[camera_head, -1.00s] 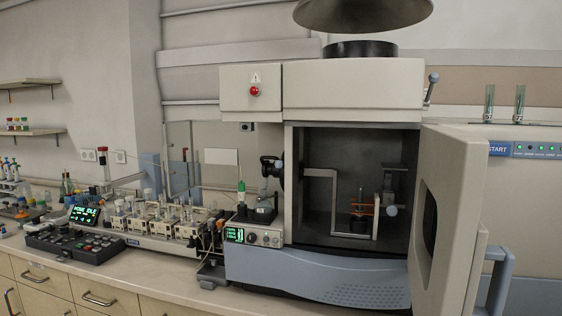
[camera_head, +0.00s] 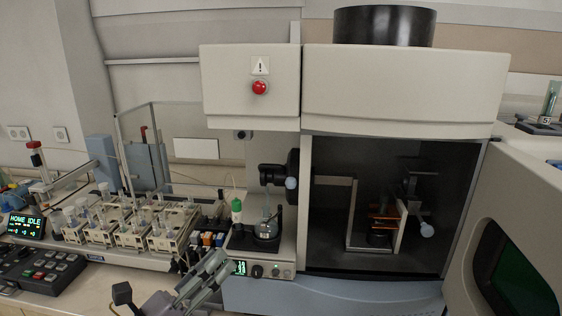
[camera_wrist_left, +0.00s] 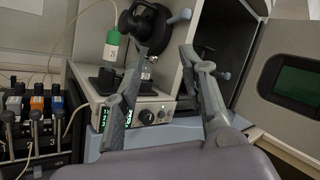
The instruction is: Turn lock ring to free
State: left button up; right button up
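The likely lock ring (camera_head: 272,175) is a black round fitting on the left wall of the open chamber, with a pale blue knob (camera_head: 292,183) at its side. In the left wrist view the black ring (camera_wrist_left: 145,22) shows at the top, with the knob (camera_wrist_left: 180,16) to its right. My left gripper (camera_head: 226,260) is in front of the instrument's small control box, below and left of the ring and apart from it. Its fingers (camera_wrist_left: 163,55) are spread with nothing between them. My right gripper is not in view.
The open chamber door (camera_head: 510,220) stands at the right. A glass vessel (camera_head: 267,225) and a green-capped bottle (camera_head: 236,206) stand on the control box (camera_head: 256,269), below the ring. Racks of vials and a keypad (camera_head: 50,272) fill the bench to the left.

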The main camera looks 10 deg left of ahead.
pick_arm(q)
notch_tip(320, 180, up, 4)
jog(key=s+d+m+h, duration=0.1)
jog(key=m+h, duration=0.1)
jog(key=m, duration=0.1)
jog(key=p, duration=0.5)
send_near(287, 186)
jog(key=shift+g, duration=0.4)
jog(key=p+x, duration=0.1)
jog(key=x, duration=0.1)
jog(key=p+x, duration=0.1)
jog(key=x, duration=0.2)
jog(key=p+x, duration=0.2)
jog(key=shift+w+d+r, duration=0.1)
jog(key=shift+w+r, duration=0.1)
jog(key=shift+r, duration=0.3)
jog(key=shift+w+d+r, duration=0.15)
jog(key=shift+w+d, duration=0.2)
jog(key=shift+w, duration=0.2)
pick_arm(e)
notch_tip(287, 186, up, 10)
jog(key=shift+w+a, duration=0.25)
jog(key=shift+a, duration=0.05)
pick_arm(q)
jog(key=shift+c, duration=0.3)
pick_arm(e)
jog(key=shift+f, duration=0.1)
